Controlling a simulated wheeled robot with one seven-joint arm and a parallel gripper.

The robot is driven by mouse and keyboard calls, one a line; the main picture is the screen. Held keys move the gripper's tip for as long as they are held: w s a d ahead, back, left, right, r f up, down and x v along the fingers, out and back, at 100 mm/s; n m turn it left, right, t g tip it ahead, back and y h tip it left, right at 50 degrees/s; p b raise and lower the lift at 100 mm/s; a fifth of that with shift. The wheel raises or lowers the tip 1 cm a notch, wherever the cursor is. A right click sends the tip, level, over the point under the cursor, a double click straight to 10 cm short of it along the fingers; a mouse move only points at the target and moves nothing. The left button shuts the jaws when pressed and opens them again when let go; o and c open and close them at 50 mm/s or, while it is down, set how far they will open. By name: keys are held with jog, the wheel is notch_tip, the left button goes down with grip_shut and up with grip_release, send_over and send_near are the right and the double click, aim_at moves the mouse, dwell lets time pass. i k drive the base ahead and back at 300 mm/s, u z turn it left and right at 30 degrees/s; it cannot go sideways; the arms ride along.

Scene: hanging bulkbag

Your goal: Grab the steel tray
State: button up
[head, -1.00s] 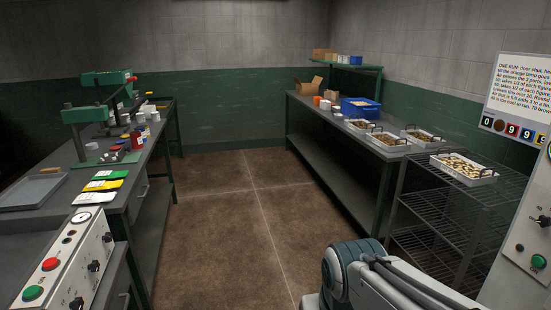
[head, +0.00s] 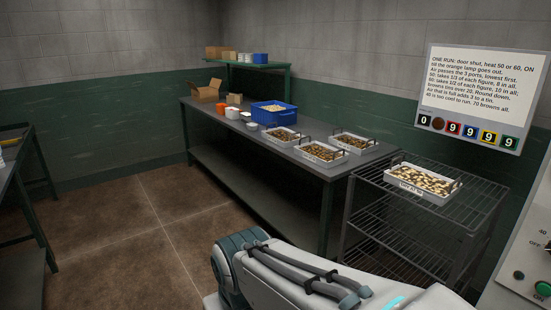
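No bare steel tray shows now. Several pale, shallow trays with dark handles are in view, but I cannot tell whether they are steel. One pale tray (head: 407,187) holds light pieces and stands on the wire rack. Another tray (head: 318,157) with brown pieces sits at the front edge of the right bench, with two similar trays beside it. My arm shows at the bottom centre, in front of the bench and rack. My gripper is out of view.
The dark bench (head: 262,150) carries a blue crate (head: 272,117), a cardboard box (head: 206,94) and small tubs. The wire rack (head: 380,215) stands close to my arm. A control cabinet (head: 530,262) is at the right edge. The brown floor (head: 110,225) is clear on the left.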

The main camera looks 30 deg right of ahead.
aim_at(436, 188)
jog(key=i, duration=1.4)
jog(key=z, duration=2.3)
jog(key=i, duration=1.65)
